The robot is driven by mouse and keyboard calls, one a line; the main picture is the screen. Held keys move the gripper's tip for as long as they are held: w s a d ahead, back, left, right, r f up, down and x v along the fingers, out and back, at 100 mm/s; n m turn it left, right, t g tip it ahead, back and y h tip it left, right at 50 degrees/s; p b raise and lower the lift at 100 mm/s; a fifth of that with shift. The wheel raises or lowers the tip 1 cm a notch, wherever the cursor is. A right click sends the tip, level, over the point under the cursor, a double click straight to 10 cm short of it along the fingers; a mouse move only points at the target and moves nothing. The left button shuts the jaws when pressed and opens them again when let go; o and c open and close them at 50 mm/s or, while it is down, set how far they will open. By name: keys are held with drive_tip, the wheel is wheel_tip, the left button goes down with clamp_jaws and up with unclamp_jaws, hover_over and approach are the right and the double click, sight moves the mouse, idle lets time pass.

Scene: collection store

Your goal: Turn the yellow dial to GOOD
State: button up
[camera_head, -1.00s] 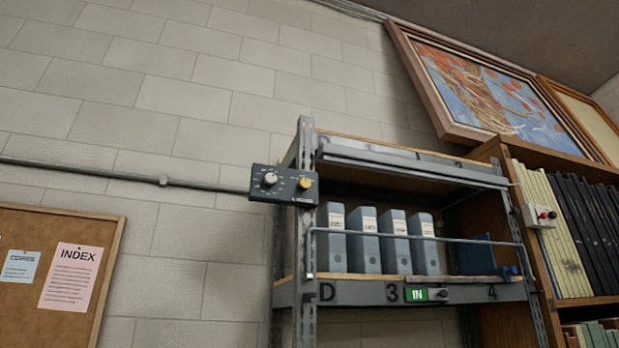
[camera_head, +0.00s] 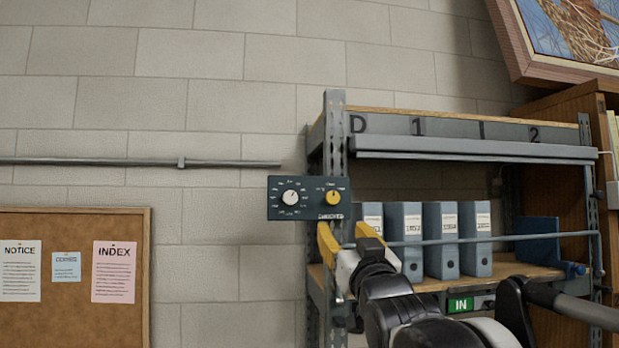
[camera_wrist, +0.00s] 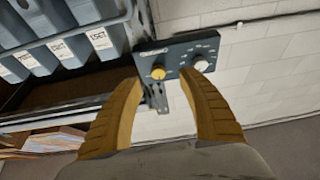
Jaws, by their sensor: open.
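The yellow dial (camera_head: 333,197) is a small round knob on the right side of a dark control panel (camera_head: 310,212) fixed at the shelf's left post. A white dial (camera_head: 290,197) sits to its left on the same panel. The lettering around the yellow dial is too small to read. My gripper (camera_head: 348,236) is open and empty, just below the panel in the head view. In the wrist view, the yellow dial (camera_wrist: 158,73) shows beyond and between the two yellow fingers (camera_wrist: 158,100), apart from them, with the white dial (camera_wrist: 201,64) near the right fingertip.
A metal shelf holds several grey box files (camera_head: 442,240) behind a thin rail (camera_head: 520,237), right of the panel. A green IN sign (camera_head: 461,305) is on the lower shelf edge. A cork board (camera_head: 100,225) hangs at left.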

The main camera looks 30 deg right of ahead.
sight(334, 197)
drive_tip(key=r+p+x, duration=0.1)
drive_tip(key=x, duration=0.3)
drive_tip(key=p+x, duration=0.1)
drive_tip(key=x, duration=0.2)
drive_tip(key=s+r+p+x, duration=0.1)
drive_tip(key=x, duration=0.3)
drive_tip(key=shift+w+d+r, duration=0.25)
drive_tip(key=shift+d+r, duration=0.1)
drive_tip(key=shift+r, duration=0.05)
drive_tip(key=shift+c, duration=0.5)
drive_tip(key=shift+s+t, duration=0.1)
drive_tip(key=shift+t, duration=0.2)
clamp_jaws()
